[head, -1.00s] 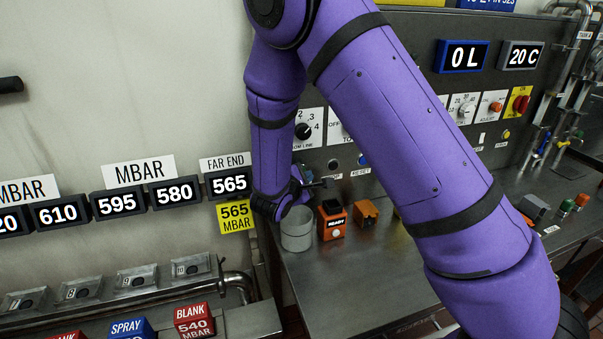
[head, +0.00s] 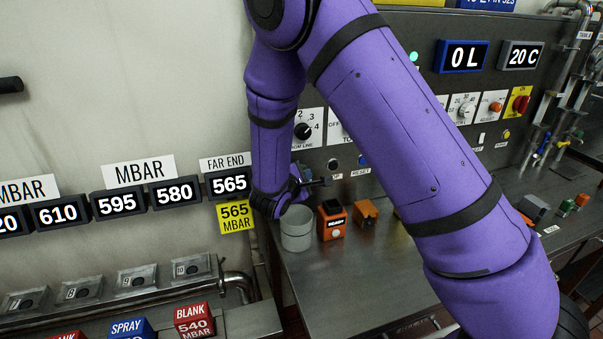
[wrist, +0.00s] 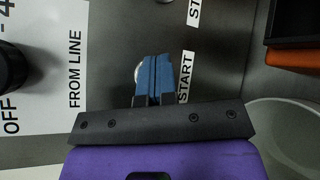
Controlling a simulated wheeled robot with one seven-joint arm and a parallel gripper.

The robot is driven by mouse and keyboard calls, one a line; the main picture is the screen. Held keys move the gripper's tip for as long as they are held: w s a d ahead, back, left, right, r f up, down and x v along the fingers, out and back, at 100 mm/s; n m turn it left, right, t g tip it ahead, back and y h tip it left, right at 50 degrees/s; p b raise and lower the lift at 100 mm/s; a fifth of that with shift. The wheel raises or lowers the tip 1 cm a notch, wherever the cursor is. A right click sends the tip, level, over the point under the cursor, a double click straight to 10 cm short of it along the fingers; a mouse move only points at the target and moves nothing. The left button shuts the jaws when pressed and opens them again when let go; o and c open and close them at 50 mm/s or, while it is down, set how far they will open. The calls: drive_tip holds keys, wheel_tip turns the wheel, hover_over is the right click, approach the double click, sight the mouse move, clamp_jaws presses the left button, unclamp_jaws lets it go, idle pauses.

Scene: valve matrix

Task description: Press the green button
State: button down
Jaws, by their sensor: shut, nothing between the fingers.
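My gripper (head: 320,182) is at the control panel, in the gap left of the blue panel button. In the wrist view its blue fingers (wrist: 153,60) are shut together and empty, with their tips against or very near the panel. A silver rim (wrist: 137,74) of a round button shows just left of the fingers, beside a START label (wrist: 185,78). The button's face is hidden behind the fingers, so I cannot see its colour or whether it is pressed. A small green light (head: 413,57) glows higher on the panel.
Below my gripper, a grey pot (head: 297,229), an orange READY box (head: 332,222) and another orange block (head: 366,212) stand on the steel bench (head: 350,285). A black knob (wrist: 10,68) sticks out at left in the wrist view. My arm covers much of the panel.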

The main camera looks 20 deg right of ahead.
drive_tip(key=shift+s, duration=0.85)
drive_tip(key=shift+s, duration=0.1)
drive_tip(key=shift+s, duration=2.4)
drive_tip(key=s+d+r+m+g, duration=0.95)
drive_tip(key=s+d+r, duration=0.2)
drive_tip(key=r, duration=0.35)
drive_tip(key=s+a+r+m+t+y, duration=0.2)
drive_tip(key=s+r+y, duration=0.3)
drive_tip(key=s, duration=0.3)
drive_tip(key=s+a+r+m+t+y, duration=0.2)
drive_tip(key=s+r+m+y, duration=0.2)
drive_tip(key=s, duration=0.5)
wheel_tip(320, 180, up, 2)
drive_tip(key=shift+s+a+r+y, duration=0.15)
drive_tip(key=shift+a+y, duration=0.15)
drive_tip(key=shift+y, duration=0.5)
